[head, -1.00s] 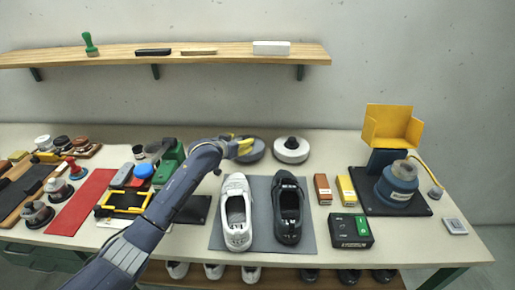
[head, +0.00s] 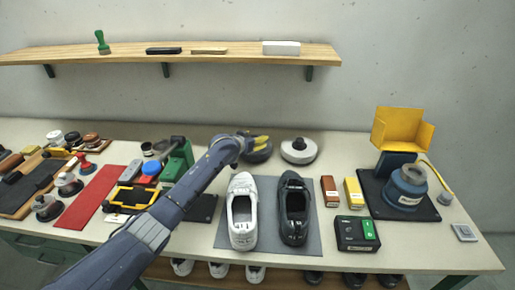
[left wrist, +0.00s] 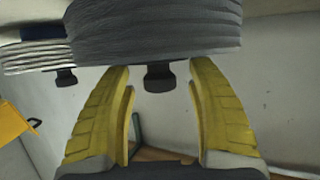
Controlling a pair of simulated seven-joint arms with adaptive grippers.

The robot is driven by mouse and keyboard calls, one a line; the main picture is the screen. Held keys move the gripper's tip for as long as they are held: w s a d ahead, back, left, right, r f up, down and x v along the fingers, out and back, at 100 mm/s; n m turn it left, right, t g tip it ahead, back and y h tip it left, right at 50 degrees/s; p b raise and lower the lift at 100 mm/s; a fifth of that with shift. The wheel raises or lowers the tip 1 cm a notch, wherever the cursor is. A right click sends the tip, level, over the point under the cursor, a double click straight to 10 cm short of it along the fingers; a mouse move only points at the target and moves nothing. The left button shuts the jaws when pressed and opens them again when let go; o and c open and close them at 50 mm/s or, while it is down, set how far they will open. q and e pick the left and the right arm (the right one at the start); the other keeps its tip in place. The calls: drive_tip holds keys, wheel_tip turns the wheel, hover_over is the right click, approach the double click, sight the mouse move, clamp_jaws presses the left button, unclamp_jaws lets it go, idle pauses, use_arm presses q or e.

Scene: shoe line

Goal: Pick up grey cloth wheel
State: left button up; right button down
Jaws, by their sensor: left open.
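The grey cloth wheel (head: 260,157) lies at the back of the bench, left of a white wheel with a dark hub (head: 299,151). My left gripper (head: 262,143) is over the grey wheel with its yellow fingers open and hides part of it. In the left wrist view the grey wheel (left wrist: 150,30) fills the top, with its dark stub (left wrist: 159,76) between the open fingertips (left wrist: 160,82). I see no finger clearly touching the stub. The white wheel (left wrist: 35,58) shows at the left there. My right gripper is not in view.
A white shoe (head: 242,225) and a black shoe (head: 294,210) stand on a grey mat (head: 268,238) in front of the wheels. A green press (head: 180,160) stands to the left. A yellow-hooded machine (head: 405,185) stands at the right. A wooden shelf (head: 220,58) is above.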

use_arm(q)
drive_tip(key=shift+o, duration=0.2)
clamp_jaws()
drive_tip(key=shift+r, duration=0.15)
